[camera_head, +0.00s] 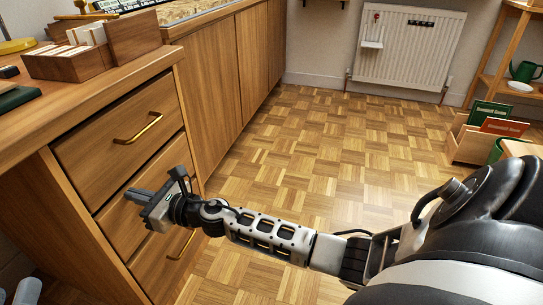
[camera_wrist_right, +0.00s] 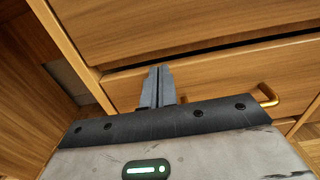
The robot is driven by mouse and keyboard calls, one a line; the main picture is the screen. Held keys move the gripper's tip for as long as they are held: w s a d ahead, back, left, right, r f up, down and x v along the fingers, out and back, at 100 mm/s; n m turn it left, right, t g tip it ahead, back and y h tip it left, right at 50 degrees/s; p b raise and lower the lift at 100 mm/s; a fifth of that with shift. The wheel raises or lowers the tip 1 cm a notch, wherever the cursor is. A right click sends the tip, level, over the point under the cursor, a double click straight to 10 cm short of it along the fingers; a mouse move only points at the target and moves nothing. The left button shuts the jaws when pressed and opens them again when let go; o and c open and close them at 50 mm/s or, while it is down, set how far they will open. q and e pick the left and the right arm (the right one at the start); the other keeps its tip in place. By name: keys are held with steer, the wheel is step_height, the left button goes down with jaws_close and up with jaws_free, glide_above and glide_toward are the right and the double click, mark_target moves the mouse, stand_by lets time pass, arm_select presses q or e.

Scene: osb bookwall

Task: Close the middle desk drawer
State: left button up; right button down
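The wooden desk (camera_head: 90,120) stands at the left in the head view, with drawers stacked in its front. The middle drawer (camera_head: 168,168) is partly hidden behind my right gripper (camera_head: 136,195). Its front (camera_wrist_right: 215,85) shows in the wrist view, with a dark gap along its top edge; how far out it stands is hard to tell. Its brass handle (camera_wrist_right: 268,97) is right of the fingers. My right gripper's fingers (camera_wrist_right: 157,87) are together, empty, and point at the drawer front; I cannot tell whether they touch it. My left gripper is not seen.
The top drawer (camera_head: 110,150) and bottom drawer (camera_head: 165,262) have brass handles. Wooden card boxes (camera_head: 70,66) stand on the desktop. A cabinet (camera_head: 212,90) continues behind the desk. Parquet floor (camera_head: 300,150) is open in the middle. A crate of folders (camera_head: 470,145) is at right.

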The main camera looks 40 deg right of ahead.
steer(key=shift+w+a+r, duration=0.1)
steer(key=shift+a+r, duration=0.05)
steer(key=v, duration=1.4)
